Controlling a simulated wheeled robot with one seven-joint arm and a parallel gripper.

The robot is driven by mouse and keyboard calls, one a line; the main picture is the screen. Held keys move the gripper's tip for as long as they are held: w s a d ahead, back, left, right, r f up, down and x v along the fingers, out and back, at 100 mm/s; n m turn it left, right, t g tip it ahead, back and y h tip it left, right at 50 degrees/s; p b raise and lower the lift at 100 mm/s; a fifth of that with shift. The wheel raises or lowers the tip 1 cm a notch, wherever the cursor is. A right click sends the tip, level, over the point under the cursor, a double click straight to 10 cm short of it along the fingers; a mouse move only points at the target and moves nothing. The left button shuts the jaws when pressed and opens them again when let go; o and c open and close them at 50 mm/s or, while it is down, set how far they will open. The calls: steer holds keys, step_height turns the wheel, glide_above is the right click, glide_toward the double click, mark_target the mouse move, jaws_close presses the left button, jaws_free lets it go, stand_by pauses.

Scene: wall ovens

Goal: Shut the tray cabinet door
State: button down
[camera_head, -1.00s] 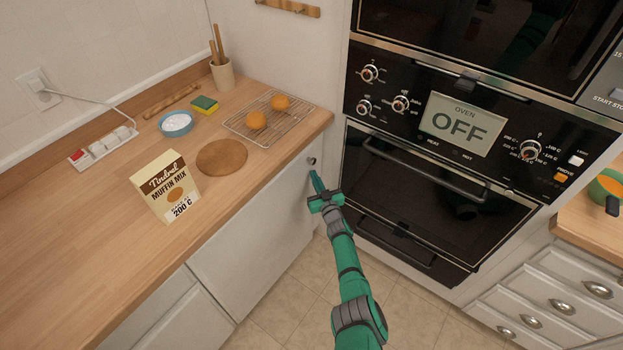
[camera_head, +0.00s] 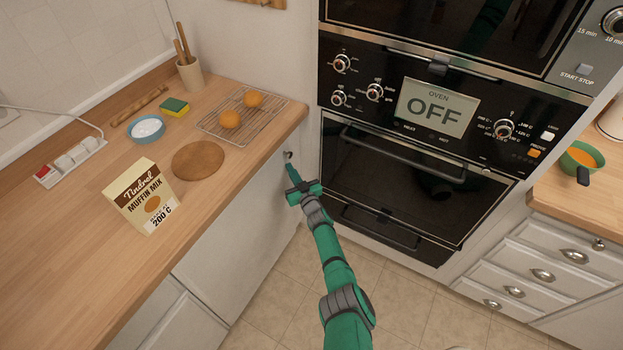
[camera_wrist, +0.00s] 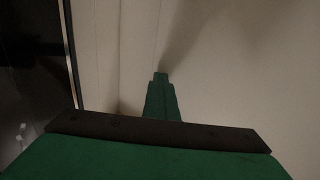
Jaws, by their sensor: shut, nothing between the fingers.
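The white cabinet door (camera_head: 236,238) is under the wooden counter, left of the ovens. It looks about flush with the cabinet front, but I cannot tell whether a small gap is left. Its small round knob (camera_head: 289,155) is near the top right corner. My gripper (camera_head: 291,172) is shut and empty, with its tips just below the knob, at or very near the door's face. In the wrist view the closed fingers (camera_wrist: 161,92) point at a pale panel with thin vertical lines; contact is unclear there.
The oven stack (camera_head: 400,185) stands just right of the door. The tiled floor (camera_head: 285,290) in front is clear.

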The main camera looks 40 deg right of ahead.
steer(key=s+d, duration=0.6)
steer(key=s, duration=0.6)
steer(key=shift+s, duration=0.3)
steer(key=shift+w, duration=0.1)
